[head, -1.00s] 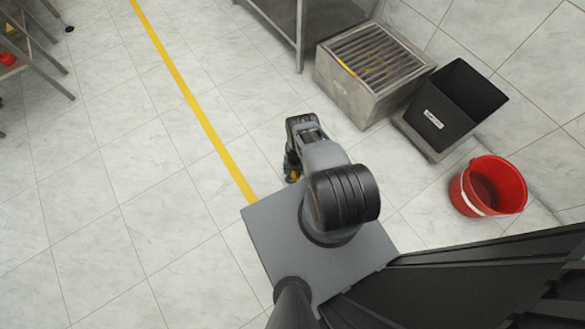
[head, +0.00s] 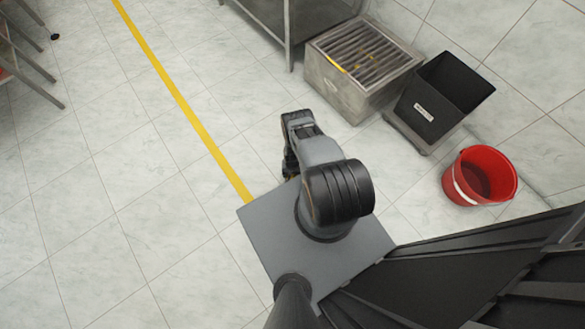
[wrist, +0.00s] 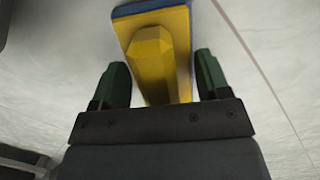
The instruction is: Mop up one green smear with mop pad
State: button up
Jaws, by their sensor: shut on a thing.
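The mop pad (wrist: 153,45) shows in the wrist view as a yellow block-shaped handle on a yellow plate with a blue edge. My gripper (wrist: 160,68) has its two dark green fingers on either side of the yellow handle and is shut on it. In the head view my arm is folded close in over my base, and the gripper end is mostly hidden behind the arm. No green smear shows in either view.
A grated metal box (head: 333,88), a black bin (head: 424,110) and a red bucket (head: 463,188) stand at right. A metal table (head: 289,45) is at the top. A yellow line (head: 177,95) crosses the tiled floor. Floor at left is clear, with furniture legs (head: 35,68) top left.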

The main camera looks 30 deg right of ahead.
jog(key=shift+r+p, duration=1.65)
jog(key=shift+r, duration=1.05)
jog(key=shift+r+p, duration=0.9)
jog(key=shift+r, duration=0.6)
jog(key=shift+w, duration=0.1)
